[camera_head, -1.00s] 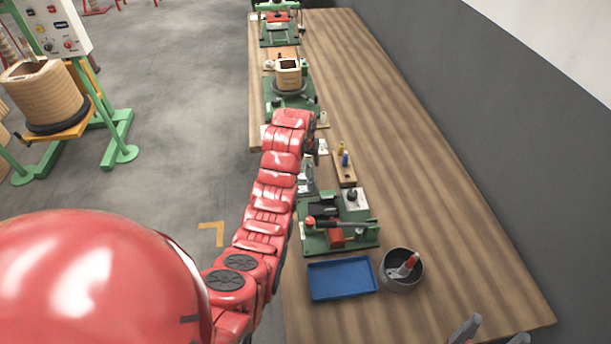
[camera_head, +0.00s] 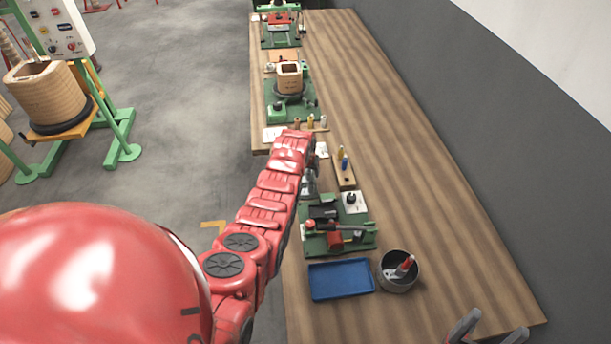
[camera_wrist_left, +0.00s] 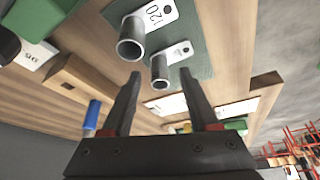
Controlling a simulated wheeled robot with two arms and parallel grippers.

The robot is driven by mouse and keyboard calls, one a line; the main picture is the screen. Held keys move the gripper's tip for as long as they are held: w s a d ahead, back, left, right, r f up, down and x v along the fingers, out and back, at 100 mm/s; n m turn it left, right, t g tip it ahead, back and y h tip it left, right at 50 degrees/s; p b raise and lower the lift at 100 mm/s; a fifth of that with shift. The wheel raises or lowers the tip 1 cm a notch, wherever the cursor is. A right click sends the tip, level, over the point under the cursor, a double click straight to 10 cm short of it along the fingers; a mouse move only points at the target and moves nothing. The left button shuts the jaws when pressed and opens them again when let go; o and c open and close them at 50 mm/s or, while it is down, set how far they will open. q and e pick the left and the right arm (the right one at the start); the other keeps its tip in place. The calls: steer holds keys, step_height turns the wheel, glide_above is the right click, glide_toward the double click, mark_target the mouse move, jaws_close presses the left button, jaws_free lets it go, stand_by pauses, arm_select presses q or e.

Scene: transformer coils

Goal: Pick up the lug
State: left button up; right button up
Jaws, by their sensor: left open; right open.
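Two grey metal lugs with round barrels and white labelled flats lie on a dark green mat (camera_wrist_left: 202,62) in the left wrist view. The larger lug (camera_wrist_left: 133,40) is marked 120. The smaller lug (camera_wrist_left: 160,72) has a label too small to read. My left gripper (camera_wrist_left: 160,76) is open, with its fingers pointing towards the smaller lug; nothing is held, and contact cannot be told. In the head view the lugs cannot be made out near my left arm. My right gripper (camera_head: 490,332) is open and empty at the bottom right, partly cut off.
A wooden block with blue and yellow-topped tools (camera_head: 344,172) stands right of my left arm. A green-based press (camera_head: 340,238), a blue tray (camera_head: 340,279) and a grey bowl (camera_head: 385,281) are nearer. A wound coil (camera_head: 289,78) stands further back. The table's right side is clear.

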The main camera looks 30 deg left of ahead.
arm_select(q)
steer(key=shift+w+f, duration=0.15)
steer(key=shift+f, duration=0.5)
jaws_close()
